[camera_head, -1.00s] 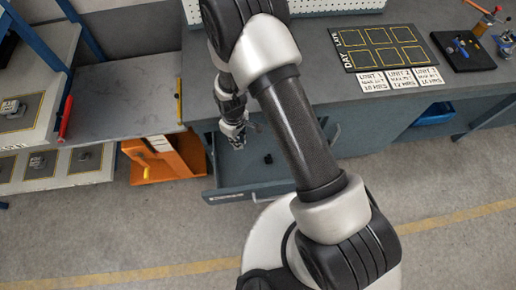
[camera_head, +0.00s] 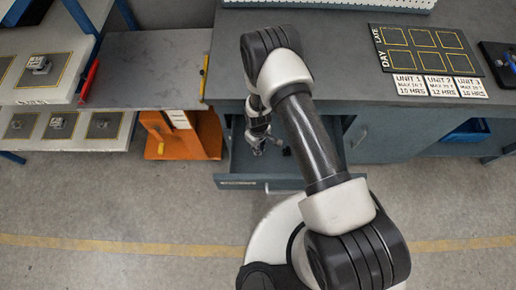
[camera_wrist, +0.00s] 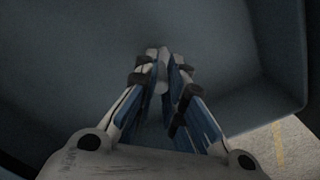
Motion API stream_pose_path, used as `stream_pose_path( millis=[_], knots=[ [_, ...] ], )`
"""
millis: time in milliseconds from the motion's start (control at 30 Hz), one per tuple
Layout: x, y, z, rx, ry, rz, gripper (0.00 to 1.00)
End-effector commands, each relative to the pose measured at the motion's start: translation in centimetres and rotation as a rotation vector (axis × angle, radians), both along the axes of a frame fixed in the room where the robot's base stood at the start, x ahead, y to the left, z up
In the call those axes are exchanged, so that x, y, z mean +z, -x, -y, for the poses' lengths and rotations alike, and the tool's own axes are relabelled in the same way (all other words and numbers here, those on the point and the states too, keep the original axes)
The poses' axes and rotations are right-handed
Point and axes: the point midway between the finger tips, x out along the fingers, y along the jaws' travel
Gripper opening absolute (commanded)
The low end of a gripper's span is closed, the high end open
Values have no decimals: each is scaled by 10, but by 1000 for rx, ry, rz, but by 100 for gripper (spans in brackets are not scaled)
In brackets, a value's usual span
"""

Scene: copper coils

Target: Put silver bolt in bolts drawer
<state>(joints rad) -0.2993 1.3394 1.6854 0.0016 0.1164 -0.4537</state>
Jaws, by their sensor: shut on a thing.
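My gripper (camera_head: 257,150) points down into an open grey-blue drawer (camera_head: 240,182) under the workbench. In the wrist view my gripper (camera_wrist: 160,58) has its fingers closed around a small silver bolt (camera_wrist: 162,76), which sits between the fingertips. Only part of the bolt shows; the fingers hide the rest. The drawer's smooth inside (camera_wrist: 80,75) fills most of the wrist view, with a side wall and corner at the right. The exact gap between the bolt and the drawer floor cannot be told. The label on the drawer front is too small to read.
A small dark thing (camera_head: 287,151) shows in the drawer, right of my gripper. An orange stand (camera_head: 190,138) is left of the drawer. The workbench top (camera_head: 335,55) is above it, with a DAY/LATE board (camera_head: 425,50) at the right. Clear floor lies in front.

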Motion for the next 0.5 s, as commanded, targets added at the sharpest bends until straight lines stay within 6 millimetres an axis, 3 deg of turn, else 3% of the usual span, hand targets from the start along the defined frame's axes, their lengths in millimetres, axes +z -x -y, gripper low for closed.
stream_pose_path(
  millis=[100, 467, 500],
  knots=[
    [-16, 0, 0, 0, 0, 0, 0],
    [-19, 0, 0, 0, 0, 0, 0],
    [-18, 0, 0, 0, 0, 0, 11]
  ],
)
